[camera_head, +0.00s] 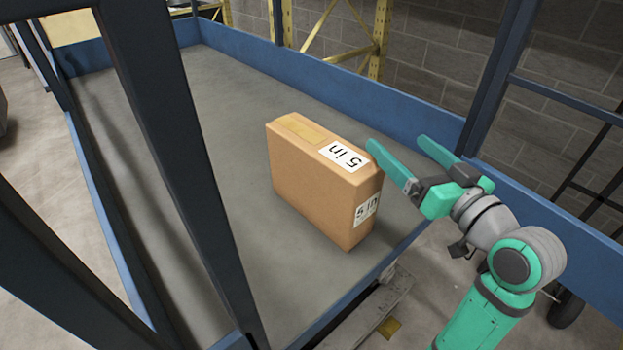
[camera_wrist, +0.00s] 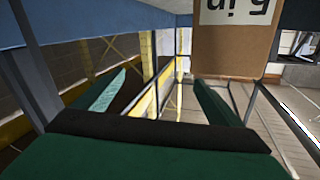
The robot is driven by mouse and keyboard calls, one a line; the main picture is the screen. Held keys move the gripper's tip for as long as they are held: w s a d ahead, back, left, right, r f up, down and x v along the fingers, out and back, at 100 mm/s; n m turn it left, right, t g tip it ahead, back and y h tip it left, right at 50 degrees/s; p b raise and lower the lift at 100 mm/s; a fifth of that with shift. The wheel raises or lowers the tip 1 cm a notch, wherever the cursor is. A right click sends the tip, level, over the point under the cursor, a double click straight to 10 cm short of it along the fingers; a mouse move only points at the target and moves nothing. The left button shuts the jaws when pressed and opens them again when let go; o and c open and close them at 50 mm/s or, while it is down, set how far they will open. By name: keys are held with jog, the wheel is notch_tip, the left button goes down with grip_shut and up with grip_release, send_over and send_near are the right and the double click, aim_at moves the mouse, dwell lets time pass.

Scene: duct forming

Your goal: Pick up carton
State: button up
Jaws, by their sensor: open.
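The carton (camera_head: 312,190) is a brown cardboard box standing upright on the grey bed of a blue-framed cart, close to its near right edge. It bears white "5 in" labels on its top and on its right end, and tape on top. My green gripper (camera_head: 396,147) is open and empty at the carton's right end, its left fingertip very near the top right corner. I cannot tell whether they touch. In the wrist view the carton (camera_wrist: 232,48) shows at the upper right, beside one finger, and my gripper's fingers (camera_wrist: 155,97) are spread with nothing between them.
The cart bed (camera_head: 215,85) is bare around the carton, with a low blue rim (camera_head: 345,78) behind. Dark upright posts (camera_head: 175,150) cross the left foreground. Yellow racking (camera_head: 375,45) and a block wall stand behind. A blue post (camera_head: 490,85) rises beyond my gripper.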

aim_at(328, 146)
jog(key=a+n+g, duration=0.1)
jog(key=a, duration=0.1)
jog(key=s+a+r+n+g+y, duration=0.1)
jog(key=a+n+g, duration=0.1)
jog(key=a, duration=0.1)
jog(key=s+a+n+g, duration=0.1)
jog(key=a+n+g, duration=0.1)
jog(key=shift+s+a+r+y, duration=0.1)
jog(key=shift+a+r+y, duration=0.15)
jog(key=shift+r+y, duration=0.05)
jog(key=shift+s+a+f+n+g, duration=0.1)
jog(key=shift+s+a+n+g, duration=0.3)
jog(key=shift+g, duration=0.3)
jog(key=x, duration=1.1)
jog(key=shift+s+f, duration=0.1)
jog(key=shift+f, duration=0.1)
jog(key=c, duration=2)
jog(key=shift+r, duration=0.15)
jog(key=shift+c, duration=0.8)
jog(key=shift+r, duration=0.1)
